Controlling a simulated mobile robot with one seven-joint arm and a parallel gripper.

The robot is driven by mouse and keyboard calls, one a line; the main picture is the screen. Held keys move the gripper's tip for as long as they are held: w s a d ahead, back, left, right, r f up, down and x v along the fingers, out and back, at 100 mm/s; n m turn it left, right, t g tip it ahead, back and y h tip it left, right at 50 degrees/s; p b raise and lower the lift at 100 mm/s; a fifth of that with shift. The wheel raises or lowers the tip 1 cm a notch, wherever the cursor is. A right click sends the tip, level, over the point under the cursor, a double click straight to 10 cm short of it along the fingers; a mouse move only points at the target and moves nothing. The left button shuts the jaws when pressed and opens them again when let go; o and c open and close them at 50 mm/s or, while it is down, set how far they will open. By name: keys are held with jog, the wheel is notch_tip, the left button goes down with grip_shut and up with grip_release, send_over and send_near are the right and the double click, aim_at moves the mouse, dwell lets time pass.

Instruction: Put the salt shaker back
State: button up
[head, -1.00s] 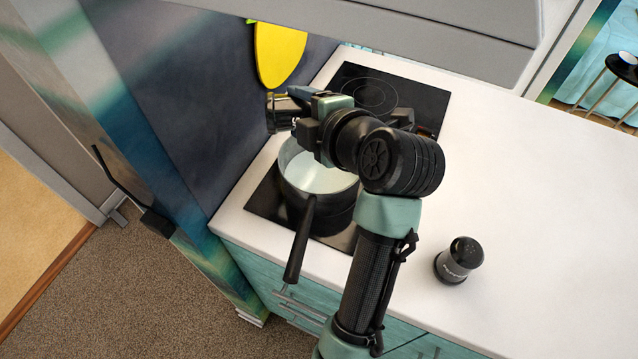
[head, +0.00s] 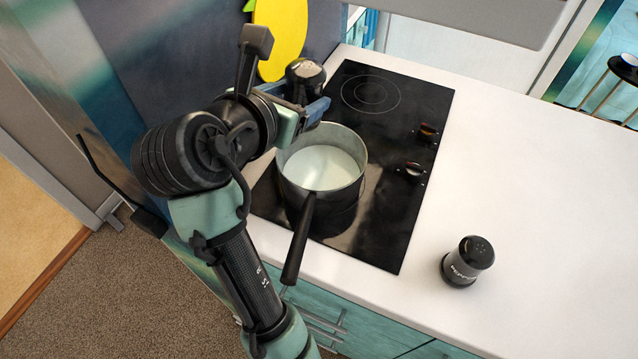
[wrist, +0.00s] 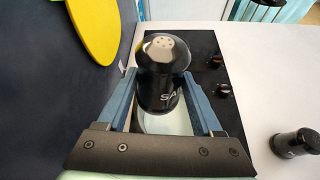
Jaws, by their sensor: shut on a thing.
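The salt shaker (wrist: 160,88) is dark, with a shiny metallic top with holes and white lettering. It is upright between the fingers of my gripper (wrist: 163,100) in the wrist view, and my gripper is shut on it. In the head view the shaker (head: 304,78) is held by my gripper (head: 312,103), above the back left of the hob, just beyond the pot. A black pepper shaker (head: 467,262) stands upright on the white counter to the right of the hob. It also shows at the right edge of the wrist view (wrist: 296,143).
A pot of white liquid (head: 352,150) sits on the black hob (head: 385,215), its handle pointing toward the front edge. The dark wall with a yellow board (head: 281,35) is close on the left. The white counter (head: 540,180) right of the hob is mostly clear.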

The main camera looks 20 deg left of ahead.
jog(key=shift+r+n+t+h, duration=0.1)
jog(key=shift+n+t+h, duration=0.2)
jog(key=shift+n+t, duration=0.15)
